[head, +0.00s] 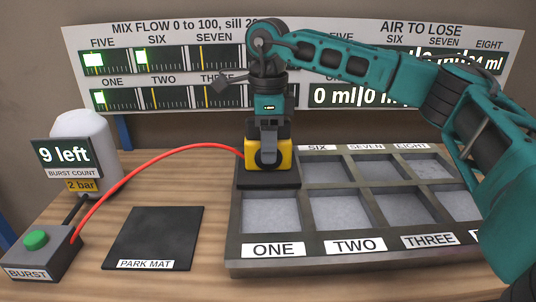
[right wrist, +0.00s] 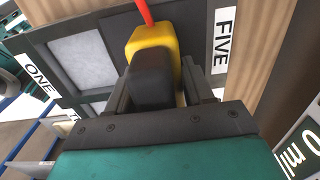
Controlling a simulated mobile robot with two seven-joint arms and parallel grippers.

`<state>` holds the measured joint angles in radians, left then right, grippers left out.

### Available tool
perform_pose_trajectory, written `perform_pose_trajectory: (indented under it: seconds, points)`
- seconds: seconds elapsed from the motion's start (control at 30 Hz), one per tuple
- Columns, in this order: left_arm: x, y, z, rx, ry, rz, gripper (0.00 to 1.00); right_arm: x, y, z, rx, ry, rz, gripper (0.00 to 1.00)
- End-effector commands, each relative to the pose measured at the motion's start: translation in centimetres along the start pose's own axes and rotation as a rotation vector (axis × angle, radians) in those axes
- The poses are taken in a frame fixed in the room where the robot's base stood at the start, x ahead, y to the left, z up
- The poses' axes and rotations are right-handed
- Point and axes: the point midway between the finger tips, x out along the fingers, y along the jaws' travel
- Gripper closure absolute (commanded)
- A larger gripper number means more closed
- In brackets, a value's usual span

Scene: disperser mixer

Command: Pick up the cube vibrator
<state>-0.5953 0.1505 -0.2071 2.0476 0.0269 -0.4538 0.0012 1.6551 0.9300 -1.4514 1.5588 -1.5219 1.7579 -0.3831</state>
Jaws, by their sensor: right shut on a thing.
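The cube vibrator (head: 284,156) is a yellow block with a black round front and a dark square plate beneath it. It sits upright over compartment five, at the back left of the compartment tray (head: 330,264). A red hose runs from its left side. My right gripper (head: 268,125) reaches down from above and is shut on the vibrator. In the right wrist view the yellow body (right wrist: 153,40) and a black part lie between the fingers. Whether the plate touches the tray cannot be told. My left gripper is not in view.
The red hose (head: 150,160) arcs left to a grey box with a green BURST button (head: 36,238). An empty black park mat (head: 155,237) lies left of the tray. A white tank (head: 85,135) with a "9 left" sign stands behind. Display boards line the back.

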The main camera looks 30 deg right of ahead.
Motion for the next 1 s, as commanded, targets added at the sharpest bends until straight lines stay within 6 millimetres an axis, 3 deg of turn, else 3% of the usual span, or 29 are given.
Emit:
perform_pose_trajectory:
  seconds: [0.27, 0.77, 1.0]
  points:
    - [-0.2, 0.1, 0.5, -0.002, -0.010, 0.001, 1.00, 0.0, 0.0, 0.0, 0.000, 0.000, 0.000, 1.00]
    - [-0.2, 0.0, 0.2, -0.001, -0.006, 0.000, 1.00, -0.8, -0.1, 0.1, 0.000, -0.004, -0.004, 1.00]
    - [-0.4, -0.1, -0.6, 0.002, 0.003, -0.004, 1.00, -4.8, -0.1, 0.1, 0.000, -0.007, -0.007, 1.00]
